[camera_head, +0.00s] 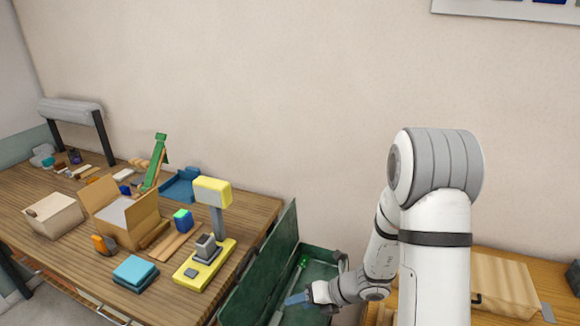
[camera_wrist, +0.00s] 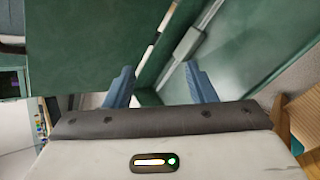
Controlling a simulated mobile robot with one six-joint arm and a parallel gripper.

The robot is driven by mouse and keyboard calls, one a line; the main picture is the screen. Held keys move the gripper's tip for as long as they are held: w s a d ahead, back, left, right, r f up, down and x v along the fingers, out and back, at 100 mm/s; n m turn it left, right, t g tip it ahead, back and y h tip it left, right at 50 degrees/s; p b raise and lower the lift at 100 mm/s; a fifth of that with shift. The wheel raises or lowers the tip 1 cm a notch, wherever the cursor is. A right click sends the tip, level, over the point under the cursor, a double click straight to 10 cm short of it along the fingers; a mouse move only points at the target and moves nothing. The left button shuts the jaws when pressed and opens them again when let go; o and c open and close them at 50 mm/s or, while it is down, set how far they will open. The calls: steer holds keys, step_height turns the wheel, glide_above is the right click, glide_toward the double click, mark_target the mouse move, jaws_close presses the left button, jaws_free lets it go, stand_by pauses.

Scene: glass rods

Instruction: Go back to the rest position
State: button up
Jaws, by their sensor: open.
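My gripper (camera_head: 298,298) is at the end of my white arm, low over the open green case in the head view. In the wrist view my gripper (camera_wrist: 155,85) shows two blue fingers spread apart with nothing between them. The green case (camera_head: 322,262) stands with its lid tilted up on its left side. A small bright green item (camera_head: 304,262) lies inside it. In the wrist view, dark green panels (camera_wrist: 85,45) of the case fill much of the space beyond the fingers. No glass rod can be made out for certain.
A wooden table (camera_head: 258,205) on the left carries a cardboard box (camera_head: 125,215), a yellow device (camera_head: 205,265), a blue tray (camera_head: 180,187) and a teal block (camera_head: 135,272). A wooden box (camera_head: 503,285) stands on the right behind my arm.

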steer(key=s+d+r+n+g+h+b, duration=0.1)
steer(key=s+r+n, duration=0.3)
steer(key=r+n, duration=0.3)
steer(key=s+r+n+g+h, duration=0.1)
steer(key=s+r+n, duration=0.35)
steer(key=n, duration=0.45)
steer(key=s+d+r+n+t+h+b, duration=0.2)
steer(key=s+d+r+n+h, duration=0.5)
steer(key=n, duration=1)
steer(key=shift+s+d+r+t, duration=0.3)
steer(key=shift+s+d+r, duration=0.55)
steer(key=shift+d, duration=0.85)
steer(key=shift+w+r, duration=0.15)
steer(key=shift+c, duration=0.2)
